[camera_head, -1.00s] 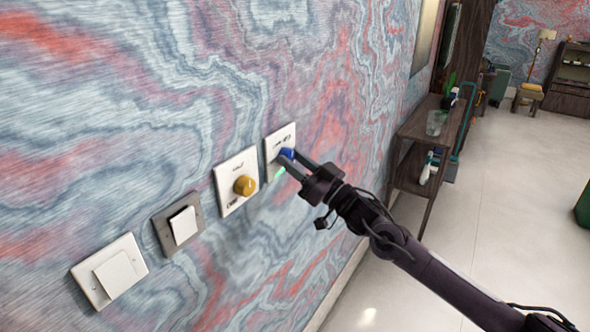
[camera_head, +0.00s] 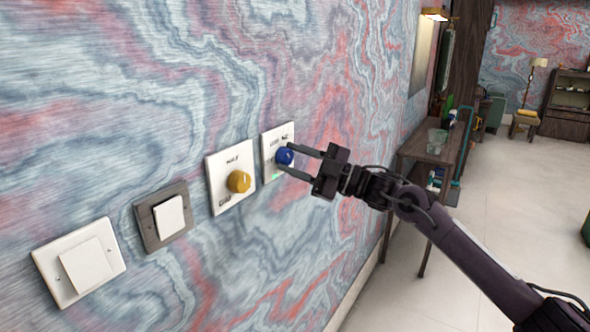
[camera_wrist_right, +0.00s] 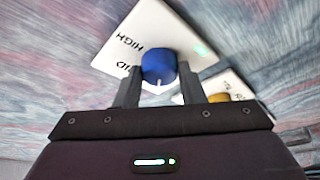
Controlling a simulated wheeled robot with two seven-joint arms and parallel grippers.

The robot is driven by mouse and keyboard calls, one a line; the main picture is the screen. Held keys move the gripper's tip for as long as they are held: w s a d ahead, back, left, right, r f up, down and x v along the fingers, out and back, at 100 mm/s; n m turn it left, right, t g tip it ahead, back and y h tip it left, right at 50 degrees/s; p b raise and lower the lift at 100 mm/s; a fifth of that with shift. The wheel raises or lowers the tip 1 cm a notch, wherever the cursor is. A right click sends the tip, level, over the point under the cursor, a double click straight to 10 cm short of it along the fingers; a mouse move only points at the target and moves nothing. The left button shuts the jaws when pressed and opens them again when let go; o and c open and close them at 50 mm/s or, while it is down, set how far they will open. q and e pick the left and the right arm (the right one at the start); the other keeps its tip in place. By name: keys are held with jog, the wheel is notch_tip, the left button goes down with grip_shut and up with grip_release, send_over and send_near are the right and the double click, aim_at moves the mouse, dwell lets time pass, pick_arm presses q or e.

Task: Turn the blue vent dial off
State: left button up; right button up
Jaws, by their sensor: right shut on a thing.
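The blue vent dial (camera_head: 285,156) sits on a white wall plate (camera_head: 272,141), the farthest plate in the row. My right gripper (camera_head: 288,160) has its two fingers on either side of the dial and is shut on it. In the right wrist view, the blue dial (camera_wrist_right: 159,66) lies between the dark fingers of the right gripper (camera_wrist_right: 160,82). A white mark on the dial points toward the bottom of that view. Its plate (camera_wrist_right: 128,38) shows HIGH, a partly hidden label and a green light. My left gripper is not in view.
An orange dial (camera_head: 239,182) is on the neighbouring white plate, close to the right gripper's lower finger. Two switches, one with a grey frame (camera_head: 149,231) and one white (camera_head: 85,263), are farther left. A dark side table (camera_head: 420,147) stands along the wall beyond.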

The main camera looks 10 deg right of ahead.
jog(key=shift+n+g, duration=0.4)
jog(key=shift+n, duration=0.8)
jog(key=n+g, duration=0.1)
jog(key=n, duration=0.2)
jog(key=shift+d+r+h+b, duration=0.1)
jog(key=shift+r+h+b, duration=0.05)
jog(key=shift+h+b, duration=0.2)
jog(key=n+h, duration=0.1)
jog(key=n, duration=0.2)
jog(key=shift+r+g+p, duration=0.1)
jog(key=shift+g+p, duration=0.25)
jog(key=shift+g, duration=0.05)
jog(key=shift+n+h, duration=0.55)
jog(key=shift+n, duration=0.65)
jog(key=shift+g+p, duration=0.3)
jog(key=o, duration=1)
